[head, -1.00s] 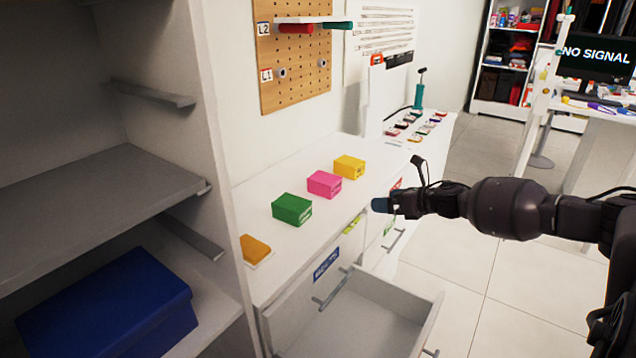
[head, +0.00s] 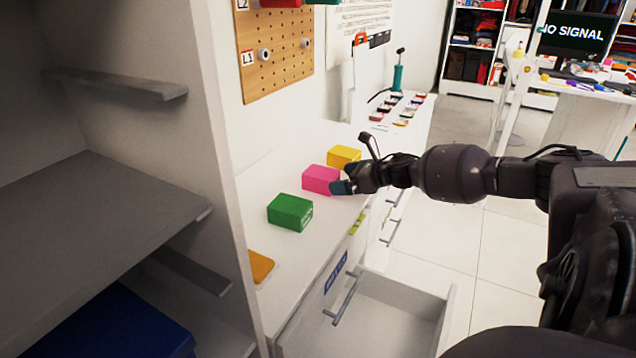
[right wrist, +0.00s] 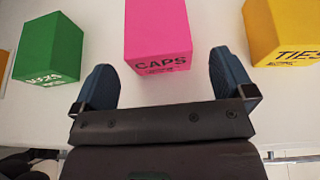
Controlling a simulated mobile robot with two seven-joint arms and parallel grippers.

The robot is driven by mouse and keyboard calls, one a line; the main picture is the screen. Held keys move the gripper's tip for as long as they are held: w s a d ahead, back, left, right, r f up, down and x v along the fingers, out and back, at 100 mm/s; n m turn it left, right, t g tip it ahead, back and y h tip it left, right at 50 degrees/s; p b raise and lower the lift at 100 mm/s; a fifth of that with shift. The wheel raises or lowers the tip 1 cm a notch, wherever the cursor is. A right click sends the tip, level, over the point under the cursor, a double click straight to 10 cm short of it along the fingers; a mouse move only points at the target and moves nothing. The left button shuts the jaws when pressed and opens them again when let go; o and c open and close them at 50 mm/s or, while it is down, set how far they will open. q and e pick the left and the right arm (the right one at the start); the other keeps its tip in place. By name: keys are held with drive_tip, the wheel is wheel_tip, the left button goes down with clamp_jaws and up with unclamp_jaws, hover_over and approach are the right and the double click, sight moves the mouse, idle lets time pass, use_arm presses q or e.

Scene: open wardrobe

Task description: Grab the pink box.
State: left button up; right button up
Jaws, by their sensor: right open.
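The pink box (head: 320,180) stands on the white counter between a green box and a yellow box. In the right wrist view the pink box (right wrist: 157,35) shows its front face with the word CAPS. My right gripper (head: 344,186) is at the front right of the pink box in the head view. In the right wrist view its two blue fingertips (right wrist: 160,75) are spread wide, one on each side of the pink box's near end. The gripper is open and holds nothing. My left gripper is not in view.
The green box (head: 290,212) and the yellow box (head: 344,157) flank the pink box with gaps between. An orange item (head: 260,266) lies nearer. A drawer (head: 390,310) stands open below the counter (head: 262,190). A grey shelf unit (head: 225,150) rises at the left.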

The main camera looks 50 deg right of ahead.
sight(326, 177)
drive_tip(key=shift+w+a, duration=0.1)
drive_tip(key=shift+w, duration=0.2)
drive_tip(key=b+x, duration=0.1)
drive_tip(key=x, duration=0.2)
drive_tip(key=shift+w+a+b, duration=0.15)
drive_tip(key=shift+w+b, duration=0.2)
drive_tip(key=shift+b, duration=0.05)
drive_tip(key=shift+w+a+f, duration=0.15)
drive_tip(key=shift+w, duration=0.55)
drive_tip(key=c, duration=1)
